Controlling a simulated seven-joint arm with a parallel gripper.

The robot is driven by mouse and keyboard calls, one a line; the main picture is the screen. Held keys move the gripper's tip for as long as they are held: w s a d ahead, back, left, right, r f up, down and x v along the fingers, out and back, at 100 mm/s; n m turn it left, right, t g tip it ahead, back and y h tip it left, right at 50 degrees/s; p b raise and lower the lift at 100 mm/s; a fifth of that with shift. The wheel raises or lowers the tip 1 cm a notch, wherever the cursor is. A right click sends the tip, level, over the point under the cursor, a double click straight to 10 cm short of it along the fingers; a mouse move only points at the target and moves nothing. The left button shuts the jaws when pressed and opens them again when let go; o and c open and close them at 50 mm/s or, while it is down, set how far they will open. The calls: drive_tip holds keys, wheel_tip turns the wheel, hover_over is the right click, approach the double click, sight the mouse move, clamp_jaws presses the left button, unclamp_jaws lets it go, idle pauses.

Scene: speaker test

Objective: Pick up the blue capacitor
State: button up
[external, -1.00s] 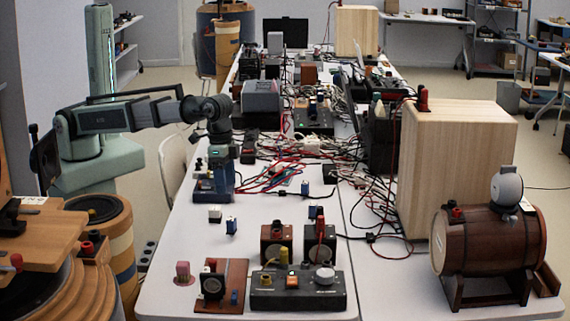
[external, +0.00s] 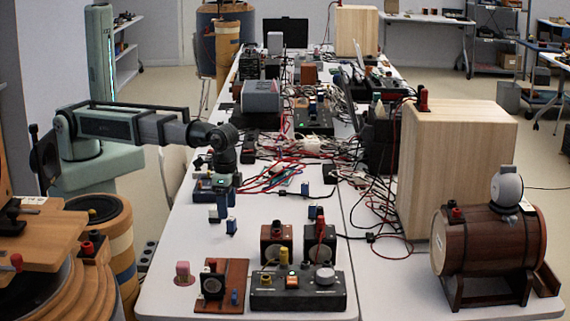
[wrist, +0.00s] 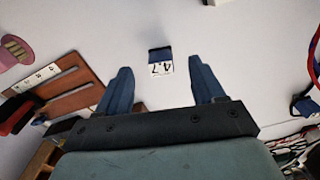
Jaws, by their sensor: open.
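A small blue capacitor (external: 231,227) with a pale label stands on the white table, just below my gripper (external: 226,204) in the external view. In the wrist view the blue capacitor (wrist: 160,55) shows a white label reading 4.7 and lies in line with the gap between the fingers. My gripper (wrist: 159,72) is open, with a blue finger on each side and nothing held. The capacitor appears apart from both fingers. The exact height of the fingertips over it is hard to tell.
A pale block (external: 213,215) stands close left of the capacitor. Other blue parts (external: 312,211) stand to the right. A brown board (external: 221,290) and a dark control box (external: 298,291) are nearer the camera. Tangled cables (external: 275,178) lie behind.

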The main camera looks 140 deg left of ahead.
sight(231, 218)
drive_tip(key=shift+w+a+f, duration=0.1)
drive_tip(key=shift+w+f, duration=0.05)
drive_tip(key=shift+f, duration=0.5)
drive_tip(key=shift+w+a+f, duration=0.1)
drive_tip(key=shift+w+f, duration=0.05)
drive_tip(key=shift+f, duration=0.5)
drive_tip(key=shift+w+a+f, duration=0.1)
drive_tip(key=shift+w+f, duration=0.05)
drive_tip(key=shift+f, duration=1.2)
drive_tip(key=c, duration=1.1)
drive_tip(key=shift+o, duration=0.2)
drive_tip(key=shift+r, duration=0.1)
drive_tip(key=shift+a+r, duration=0.1)
drive_tip(key=shift+r, duration=4.85)
